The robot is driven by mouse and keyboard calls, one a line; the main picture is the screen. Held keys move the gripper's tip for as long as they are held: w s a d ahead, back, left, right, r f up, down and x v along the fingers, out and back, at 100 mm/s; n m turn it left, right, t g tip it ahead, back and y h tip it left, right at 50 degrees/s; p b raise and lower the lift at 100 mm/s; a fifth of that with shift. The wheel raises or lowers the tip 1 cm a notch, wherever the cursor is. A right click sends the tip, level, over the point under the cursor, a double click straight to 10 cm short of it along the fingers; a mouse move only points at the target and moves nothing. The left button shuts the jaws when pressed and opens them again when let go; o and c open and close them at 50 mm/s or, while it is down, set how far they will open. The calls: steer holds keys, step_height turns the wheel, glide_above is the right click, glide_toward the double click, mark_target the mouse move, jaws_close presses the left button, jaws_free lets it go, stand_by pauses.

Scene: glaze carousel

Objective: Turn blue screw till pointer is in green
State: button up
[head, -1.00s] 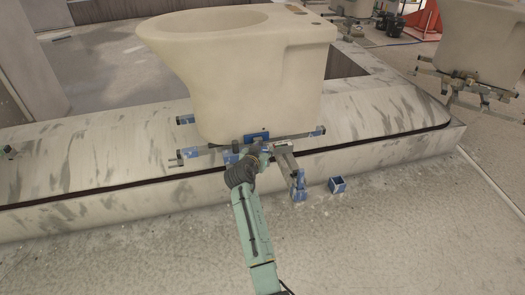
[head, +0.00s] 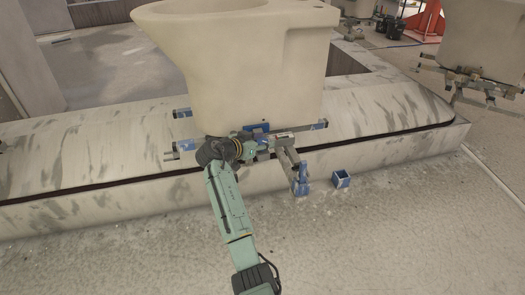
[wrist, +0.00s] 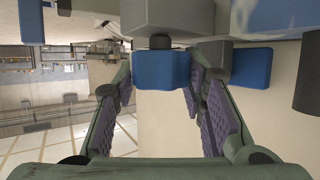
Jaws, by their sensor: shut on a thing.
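The blue screw (wrist: 162,70) is a blue block on a short dark shaft under a grey bracket, seen in the wrist view. My gripper (wrist: 163,82) has its purple-padded fingers on either side of the screw and is shut on it. In the head view my gripper (head: 262,148) reaches in from the left, low at the fixture under the cream toilet bowl (head: 240,70). It hides most of the screw there. I cannot make out a pointer or a green zone in either view.
The bowl stands on a fixture of grey rods with blue end blocks (head: 181,113) on the marbled carousel ledge (head: 80,175). The floor at front right is clear.

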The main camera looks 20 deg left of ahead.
steer(key=m+h+b, duration=0.1)
steer(key=b, duration=0.1)
steer(key=m+g+h+b, duration=0.1)
steer(key=h, duration=0.1)
steer(key=shift+f+m+g+b, duration=0.2)
steer(key=shift+m+g+b, duration=0.1)
steer(key=shift+m+b, duration=0.1)
steer(key=shift+r+m+g+h+b, duration=0.15)
steer(key=shift+m+g+h+b, duration=0.25)
steer(key=shift+m+h+b, duration=0.3)
steer(key=o, duration=1.2)
steer(key=v, duration=1.2)
steer(key=shift+w+r, duration=0.1)
steer(key=shift+r, duration=0.05)
